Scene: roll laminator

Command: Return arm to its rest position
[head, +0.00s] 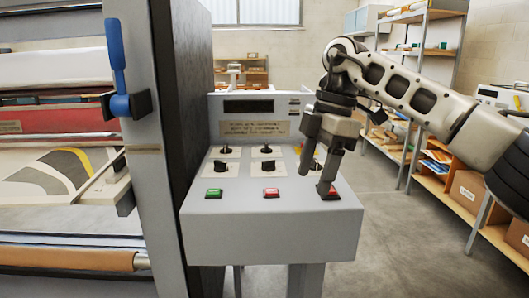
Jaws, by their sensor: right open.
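My right gripper (316,178) hangs above the right end of the grey control console (270,236), its fingers pointing down and apart. One fingertip is at or just above a red button (329,191) at the console's right; I cannot tell if they touch. The gripper holds nothing that I can see. My right arm (410,90) reaches in from the right. A green button (214,193) and another red button (271,192) sit further left on the console. Black knobs (268,166) stand behind them. My left gripper is not in view.
The roll laminator (65,150) fills the left side, with a blue-handled lever (117,60) on its grey side post. Shelves with boxes (468,190) stand at the right, behind my arm. The floor (390,240) right of the console is clear.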

